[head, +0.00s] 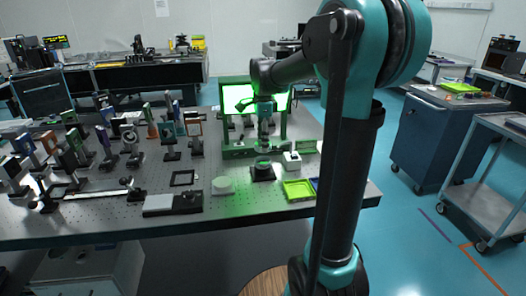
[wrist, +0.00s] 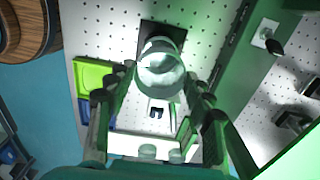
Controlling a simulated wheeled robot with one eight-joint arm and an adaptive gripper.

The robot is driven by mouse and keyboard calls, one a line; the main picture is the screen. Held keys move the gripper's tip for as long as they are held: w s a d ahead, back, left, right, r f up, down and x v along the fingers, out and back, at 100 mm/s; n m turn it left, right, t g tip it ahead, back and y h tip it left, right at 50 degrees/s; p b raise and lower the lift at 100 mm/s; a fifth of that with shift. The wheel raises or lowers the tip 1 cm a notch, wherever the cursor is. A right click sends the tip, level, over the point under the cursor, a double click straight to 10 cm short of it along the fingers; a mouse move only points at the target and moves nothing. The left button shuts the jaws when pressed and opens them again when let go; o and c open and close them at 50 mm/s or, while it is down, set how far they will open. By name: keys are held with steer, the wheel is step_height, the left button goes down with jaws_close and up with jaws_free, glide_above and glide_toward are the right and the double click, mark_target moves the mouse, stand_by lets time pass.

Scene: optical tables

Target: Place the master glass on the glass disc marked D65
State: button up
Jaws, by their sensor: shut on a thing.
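My gripper (head: 264,128) points down over the optical table and is shut on a clear round glass, which I take to be the master glass (wrist: 161,75). In the wrist view the glass sits between the two fingertips. In the head view the held glass (head: 262,150) is small and hard to make out. Just below it is a dark square stand (head: 263,175) with a round, green-lit top (head: 262,163). In the wrist view the stand (wrist: 148,36) is partly hidden behind the glass. I cannot read a D65 mark in either view.
A green frame with a bright panel (head: 226,96) stands close behind the gripper. A white box (head: 292,161) is right of the stand, and a yellow-green tray (head: 298,189) is at front right. A white round piece (head: 223,186) lies left. Several optical mounts crowd the table's left.

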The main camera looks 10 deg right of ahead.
steer(key=shift+f, duration=2.15)
steer(key=shift+f, duration=0.1)
steer(key=o, duration=1.3)
step_height(320, 180, up, 12)
steer(key=shift+r, duration=0.1)
steer(key=shift+s, duration=0.15)
